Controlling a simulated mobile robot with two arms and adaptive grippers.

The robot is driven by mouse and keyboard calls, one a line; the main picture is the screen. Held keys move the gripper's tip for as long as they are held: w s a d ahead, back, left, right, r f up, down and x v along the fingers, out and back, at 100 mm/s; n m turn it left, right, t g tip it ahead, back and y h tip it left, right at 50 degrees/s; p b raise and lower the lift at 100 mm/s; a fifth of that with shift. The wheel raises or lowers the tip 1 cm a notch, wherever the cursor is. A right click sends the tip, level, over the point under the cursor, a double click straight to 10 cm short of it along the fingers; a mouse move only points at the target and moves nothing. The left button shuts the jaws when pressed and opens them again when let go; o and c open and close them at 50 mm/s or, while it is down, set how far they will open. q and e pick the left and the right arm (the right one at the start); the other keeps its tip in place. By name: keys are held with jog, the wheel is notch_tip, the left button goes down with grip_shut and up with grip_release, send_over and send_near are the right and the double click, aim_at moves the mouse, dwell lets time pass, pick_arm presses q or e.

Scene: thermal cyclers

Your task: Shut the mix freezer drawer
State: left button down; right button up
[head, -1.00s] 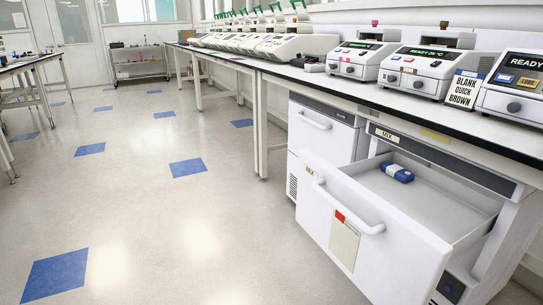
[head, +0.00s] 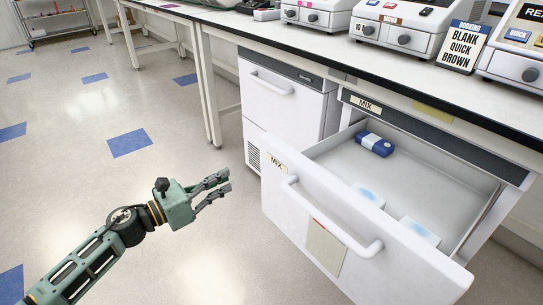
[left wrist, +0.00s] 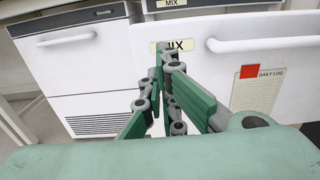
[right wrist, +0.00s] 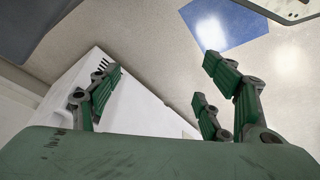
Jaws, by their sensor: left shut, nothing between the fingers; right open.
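The mix freezer drawer (head: 325,222) stands pulled out, with a MIX label and a white bar handle (head: 330,215) on its front. Inside lie a blue box (head: 374,144) and two pale packs with blue tops (head: 421,230). The drawer front also shows in the left wrist view (left wrist: 218,75). My left gripper (head: 222,186) is in front and to the left of the drawer front, apart from it, shut and empty. My right gripper shows only in the right wrist view (right wrist: 160,85); it is open and empty, with a white surface and floor beyond.
A white freezer unit (head: 285,105) with a closed front stands left of the drawer. Above runs the bench (head: 330,55) with thermal cyclers (head: 405,30) and a BLANK QUICK BROWN sign (head: 463,46). The floor (head: 205,235) to the left is free.

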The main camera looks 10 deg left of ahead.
aim_at(271, 157)
pick_arm(q)
jog(key=x, duration=1.2)
jog(key=shift+w+d, duration=0.1)
jog(key=shift+w, duration=0.05)
jog(key=shift+w+d, duration=0.4)
jog(key=shift+w, duration=0.15)
pick_arm(e)
jog(key=shift+s+a, duration=0.1)
